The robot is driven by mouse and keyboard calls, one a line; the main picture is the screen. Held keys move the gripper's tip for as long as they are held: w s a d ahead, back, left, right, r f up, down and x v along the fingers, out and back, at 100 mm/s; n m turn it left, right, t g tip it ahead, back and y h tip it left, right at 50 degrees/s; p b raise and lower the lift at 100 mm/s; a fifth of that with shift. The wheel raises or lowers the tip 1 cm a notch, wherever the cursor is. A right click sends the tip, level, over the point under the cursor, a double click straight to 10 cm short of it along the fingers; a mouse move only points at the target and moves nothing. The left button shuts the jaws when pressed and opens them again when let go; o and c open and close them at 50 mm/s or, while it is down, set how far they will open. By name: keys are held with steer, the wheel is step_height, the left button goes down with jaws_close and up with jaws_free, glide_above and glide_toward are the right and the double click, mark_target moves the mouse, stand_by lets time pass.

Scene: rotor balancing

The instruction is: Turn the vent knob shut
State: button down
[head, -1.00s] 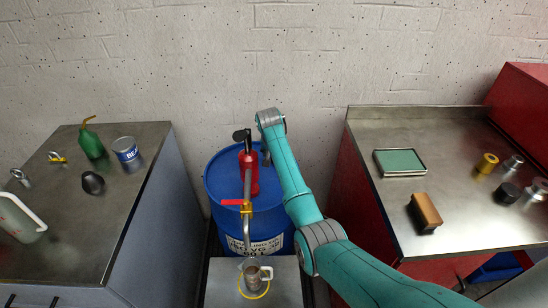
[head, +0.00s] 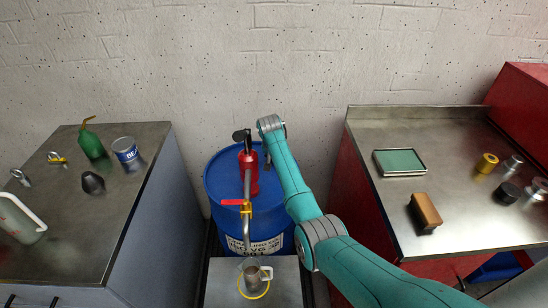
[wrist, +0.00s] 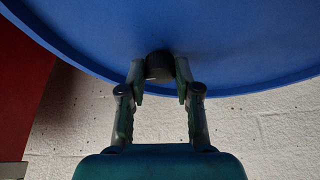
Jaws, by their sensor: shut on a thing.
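The vent knob (wrist: 159,65) is a small dark ribbed cap on the blue drum top, near the rim, in the wrist view. My gripper (wrist: 160,75) has one finger on each side of the knob and is shut on it. In the head view my arm reaches over the right side of the blue drum (head: 226,192), and its wrist hides the knob and most of the gripper. How far the knob is turned cannot be told.
A red pump (head: 248,170) with a metal spout and red-handled tap stands on the drum, left of my arm. A clear jug (head: 252,277) stands below the spout. Benches flank the drum: a grey one (head: 60,245) left, a steel-topped one (head: 375,220) right.

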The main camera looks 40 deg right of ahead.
steer(key=n, duration=0.2)
steer(key=n+t+y, duration=0.1)
steer(key=n, duration=0.1)
steer(key=shift+s+d+n+y, duration=0.1)
steer(key=shift+d+n+y, duration=0.1)
steer(key=shift+n+y, duration=0.15)
steer(key=n, duration=0.2)
steer(key=n+y, duration=0.1)
steer(key=n, duration=0.1)
steer(key=shift+d+n+y, duration=0.1)
steer(key=shift+n+y, duration=0.15)
steer(key=n+y, duration=0.1)
steer(key=n, duration=0.3)
steer(key=shift+d+n+y, duration=0.1)
steer(key=shift+n+y, duration=0.2)
steer(key=shift+y, duration=0.1)
steer(key=shift+n+g+y, duration=0.5)
steer(key=shift+n+y, duration=0.1)
steer(key=shift+n, duration=1.3)
steer(key=shift+d+n, duration=0.1)
steer(key=shift+n, duration=0.2)
steer(key=c, duration=0.8)
jaws_free()
